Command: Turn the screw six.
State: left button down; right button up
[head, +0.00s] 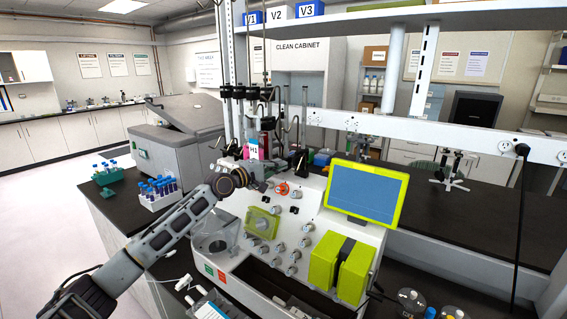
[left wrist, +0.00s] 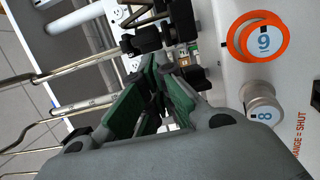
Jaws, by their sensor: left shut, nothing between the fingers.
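The screw with an orange ring, screw six (left wrist: 264,43), is a pale round knob with a blue number face at the upper right of the left wrist view. Its digit looks like a 6 or a 9 at this angle. In the head view it is the small orange-ringed knob (head: 282,189) on the white machine's sloping panel. My left gripper (left wrist: 162,78) is shut and empty, its green-padded fingers left of the screw and apart from it. In the head view the left gripper (head: 260,183) is just left of the orange ring, its fingertips hard to make out.
Knob 8 (left wrist: 262,112) sits beside the orange-ringed screw. Metal rods and black clamps (left wrist: 150,40) are close around the fingers. The machine panel holds several more knobs (head: 292,255), a green-framed screen (head: 365,193) and a green block pump (head: 340,268). Tube racks (head: 160,198) stand left.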

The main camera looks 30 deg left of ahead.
aim_at(296, 162)
pick_arm(q)
jog(key=shift+x, duration=1.35)
pick_arm(e)
jog(key=shift+r, duration=0.3)
pick_arm(q)
jog(key=shift+d, duration=0.1)
pick_arm(e)
jog(key=shift+s, duration=0.15)
pick_arm(q)
jog(key=shift+n, duration=0.4)
jog(key=shift+s+d, duration=0.1)
jog(key=shift+s, duration=0.05)
pick_arm(e)
jog(key=shift+s, duration=0.4)
pick_arm(q)
jog(key=shift+w+f+n, duration=0.1)
jog(key=shift+w+n, duration=0.1)
jog(key=shift+n, duration=0.1)
pick_arm(e)
jog(key=shift+s, duration=0.1)
